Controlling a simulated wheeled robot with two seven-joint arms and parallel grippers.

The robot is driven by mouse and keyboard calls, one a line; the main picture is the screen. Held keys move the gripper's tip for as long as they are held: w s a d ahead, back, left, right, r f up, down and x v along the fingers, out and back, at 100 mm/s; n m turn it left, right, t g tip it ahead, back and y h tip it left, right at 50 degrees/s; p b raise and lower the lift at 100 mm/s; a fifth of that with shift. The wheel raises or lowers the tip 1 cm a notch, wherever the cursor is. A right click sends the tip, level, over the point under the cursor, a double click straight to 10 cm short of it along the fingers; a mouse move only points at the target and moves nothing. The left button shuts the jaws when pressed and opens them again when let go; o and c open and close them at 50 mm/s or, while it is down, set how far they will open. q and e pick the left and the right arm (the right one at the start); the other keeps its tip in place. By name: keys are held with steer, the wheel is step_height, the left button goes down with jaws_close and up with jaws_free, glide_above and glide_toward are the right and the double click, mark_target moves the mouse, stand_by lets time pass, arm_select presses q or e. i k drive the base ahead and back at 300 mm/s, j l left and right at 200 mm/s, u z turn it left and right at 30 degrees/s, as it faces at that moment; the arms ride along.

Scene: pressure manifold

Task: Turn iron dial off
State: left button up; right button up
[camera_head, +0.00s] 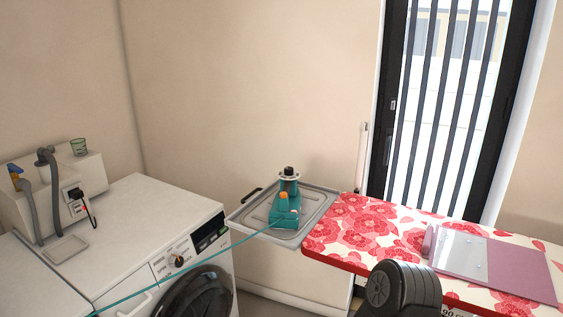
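A teal iron (289,212) stands on a grey metal tray (250,228) at the left end of the ironing board. A small orange part (283,195), which may be the dial, shows on the iron. A black-topped round part (289,171) with a pale disc sits at the top of the iron. The dial's setting is too small to read. A teal cord (190,266) runs from the iron down to the left.
A barred window (445,100) is at right.

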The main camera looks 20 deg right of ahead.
mark_target(287, 170)
steer(key=i+j, duration=0.5)
steer(key=i, duration=0.25)
steer(key=z, duration=2.15)
